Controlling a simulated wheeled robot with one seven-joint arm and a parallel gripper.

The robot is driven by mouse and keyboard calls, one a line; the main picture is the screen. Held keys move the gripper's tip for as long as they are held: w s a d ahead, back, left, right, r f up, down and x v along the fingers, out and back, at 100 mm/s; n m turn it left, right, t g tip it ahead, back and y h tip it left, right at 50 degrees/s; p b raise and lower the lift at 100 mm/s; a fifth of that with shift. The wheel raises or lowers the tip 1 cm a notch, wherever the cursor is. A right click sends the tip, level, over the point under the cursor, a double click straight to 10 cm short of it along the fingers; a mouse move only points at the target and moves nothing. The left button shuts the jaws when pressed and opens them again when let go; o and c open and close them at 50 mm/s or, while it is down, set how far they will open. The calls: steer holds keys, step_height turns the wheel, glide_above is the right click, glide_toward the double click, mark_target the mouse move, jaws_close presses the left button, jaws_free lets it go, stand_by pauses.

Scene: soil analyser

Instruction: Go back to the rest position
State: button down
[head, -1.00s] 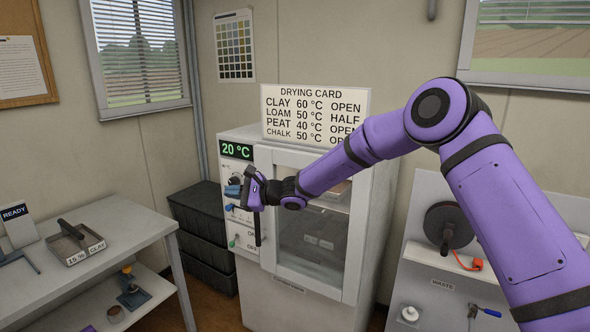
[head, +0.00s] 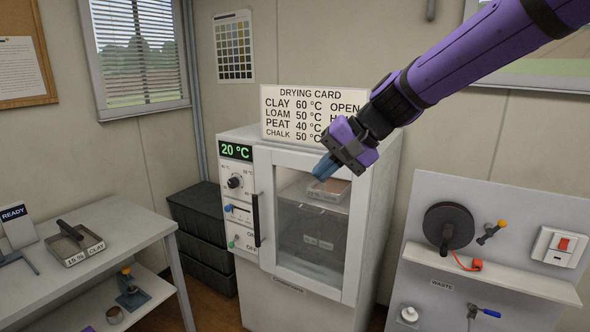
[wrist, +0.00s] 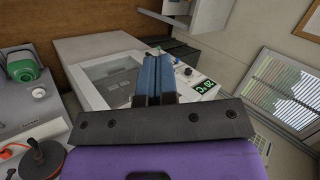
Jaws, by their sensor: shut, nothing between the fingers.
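My purple arm reaches in from the upper right in the head view. My gripper (head: 325,170) is in front of the top of the drying oven, apart from its panel and handle. Its blue fingers are shut and empty; in the wrist view the fingers (wrist: 155,78) lie together. The white oven (head: 375,205) has its glass door (head: 310,250) closed, with a tray (head: 328,190) on the shelf inside. Its display (head: 237,151) reads 20 °C. The dial (head: 235,182), blue slider (head: 229,208) and green switch (head: 231,244) are on its left panel.
The drying card (head: 290,108) stands on the oven, partly hidden by my gripper. A bench (head: 120,240) at the left holds a tray labelled clay (head: 75,245). Dark crates (head: 200,215) stand beside the oven. A white panel (head: 420,215) with a reel (head: 448,226) and red switch is at the right.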

steer(key=s+d+n+t+h, duration=0.1)
steer(key=s+d+t+h, duration=0.2)
steer(key=s+d, duration=2)
steer(key=d+h, duration=0.2)
steer(key=h, duration=0.3)
steer(key=shift+s+t, duration=0.3)
steer(key=shift+s, duration=0.05)
